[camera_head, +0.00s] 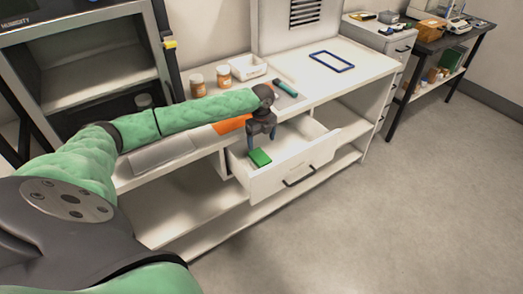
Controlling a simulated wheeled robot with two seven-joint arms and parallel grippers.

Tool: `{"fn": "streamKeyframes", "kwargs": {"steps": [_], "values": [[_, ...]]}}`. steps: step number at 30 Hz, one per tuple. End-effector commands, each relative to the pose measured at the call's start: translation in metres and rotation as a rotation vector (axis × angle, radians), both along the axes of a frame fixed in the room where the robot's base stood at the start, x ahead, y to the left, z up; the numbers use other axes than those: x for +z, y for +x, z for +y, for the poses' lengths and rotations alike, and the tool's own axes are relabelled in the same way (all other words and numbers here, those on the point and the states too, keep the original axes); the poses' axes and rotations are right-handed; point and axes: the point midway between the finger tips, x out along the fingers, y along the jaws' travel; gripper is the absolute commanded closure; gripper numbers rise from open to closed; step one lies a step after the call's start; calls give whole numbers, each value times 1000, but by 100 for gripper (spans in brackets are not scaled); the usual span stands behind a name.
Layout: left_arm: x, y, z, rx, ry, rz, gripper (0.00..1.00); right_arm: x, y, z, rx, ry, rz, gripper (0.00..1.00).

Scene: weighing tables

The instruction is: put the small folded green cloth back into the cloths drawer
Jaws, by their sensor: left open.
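The small folded green cloth (260,157) lies inside the open drawer (292,180), near its left side. The drawer is white with a dark handle and is pulled out from the white bench. My left gripper (261,141) points down over the drawer, just above and behind the cloth. Its fingers are apart, with no cloth seen between them. Whether a fingertip touches the cloth is too small to tell. My right gripper is not in view.
The bench top (300,75) carries two orange-brown jars (197,85), a white tray (248,67), a blue frame (332,62) and an orange sheet (231,125) beside my left arm. A dark side table (440,43) with equipment stands at the back right. The floor at right is clear.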

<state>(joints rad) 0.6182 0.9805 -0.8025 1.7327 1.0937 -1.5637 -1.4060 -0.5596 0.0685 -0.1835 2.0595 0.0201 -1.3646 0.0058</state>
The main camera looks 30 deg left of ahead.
Motion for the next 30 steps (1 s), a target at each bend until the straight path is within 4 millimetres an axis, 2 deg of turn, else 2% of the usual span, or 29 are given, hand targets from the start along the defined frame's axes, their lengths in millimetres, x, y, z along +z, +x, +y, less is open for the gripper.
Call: {"fn": "streamKeyframes", "kwargs": {"steps": [6, 12, 30], "values": [[39, 2, 1, 0, 0, -4, 20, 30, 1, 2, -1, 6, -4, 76], [59, 2, 1, 0, 0, -4, 20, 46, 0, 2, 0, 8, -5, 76], [63, 2, 1, 1, 1, -4, 20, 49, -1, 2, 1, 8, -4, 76]]}}
